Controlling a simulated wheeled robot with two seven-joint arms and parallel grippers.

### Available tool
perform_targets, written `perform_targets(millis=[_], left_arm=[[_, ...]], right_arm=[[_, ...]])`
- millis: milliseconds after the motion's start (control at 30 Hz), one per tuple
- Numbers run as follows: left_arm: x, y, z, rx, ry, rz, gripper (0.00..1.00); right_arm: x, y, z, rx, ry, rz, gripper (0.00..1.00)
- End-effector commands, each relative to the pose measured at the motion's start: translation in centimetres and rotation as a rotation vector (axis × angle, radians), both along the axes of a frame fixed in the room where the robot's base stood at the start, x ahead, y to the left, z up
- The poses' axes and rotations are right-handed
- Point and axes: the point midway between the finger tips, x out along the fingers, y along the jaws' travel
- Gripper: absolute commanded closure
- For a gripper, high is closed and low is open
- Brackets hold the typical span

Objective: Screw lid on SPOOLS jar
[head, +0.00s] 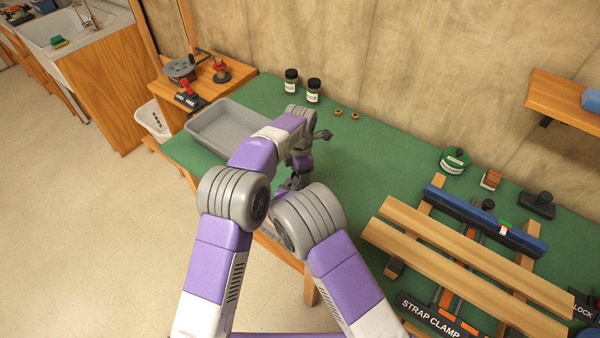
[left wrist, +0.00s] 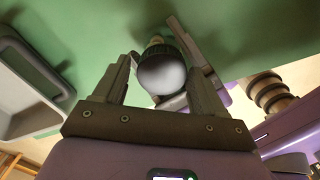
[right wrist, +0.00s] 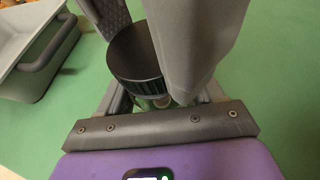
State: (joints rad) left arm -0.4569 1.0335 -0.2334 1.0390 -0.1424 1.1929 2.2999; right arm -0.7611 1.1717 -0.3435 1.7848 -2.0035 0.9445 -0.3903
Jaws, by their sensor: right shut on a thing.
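In the left wrist view the lid's pale shiny top (left wrist: 162,76) faces me. My left gripper (left wrist: 158,62) is above it, open, with one finger on each side. Whether the lid is fully seated I cannot tell. In the head view my arms hide the jar, and no SPOOLS label is readable.
Two dark-lidded jars (head: 291,80) (head: 313,90) and two small brown pieces (head: 338,112) (head: 355,116) are at the back of the green bench. A grey tray (head: 200,125) is at left. A strap clamp and wooden bars (head: 470,265) fill the right. The middle green area is clear.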

Motion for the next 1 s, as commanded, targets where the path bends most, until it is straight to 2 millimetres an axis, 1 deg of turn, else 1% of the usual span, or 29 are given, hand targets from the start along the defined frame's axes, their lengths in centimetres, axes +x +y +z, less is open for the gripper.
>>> perform_targets(millis=[33,267,500,600,867,933,1000], left_arm=[[-0.3,-0.2,0.0,-0.001,0.011,-0.002,0.18],[-0.4,-0.3,0.3,-0.002,0.014,-0.002,0.18],[-0.3,-0.3,3.5,-0.003,0.008,-0.004,0.18],[-0.3,-0.2,4.3,-0.002,0.01,-0.003,0.18],[-0.2,-0.1,4.5,-0.001,0.009,-0.001,0.18],[-0.2,-0.1,4.5,-0.001,0.008,-0.001,0.22],[-0.1,0.0,4.8,-0.006,0.006,-0.002,0.22]], right_arm=[[0.1,0.0,0.1,0.001,-0.002,0.001,1.0],[0.2,0.0,0.1,0.0,-0.003,0.001,1.0],[0.1,-0.1,0.0,0.0,0.0,0.0,1.0],[0.1,-0.1,0.0,0.0,0.0,0.0,1.0],[0.1,0.0,0.0,0.0,-0.001,0.001,1.0],[0.1,0.0,0.0,0.0,-0.001,0.001,1.0],[0.1,0.0,0.0,0.0,-0.001,0.001,1.0]])
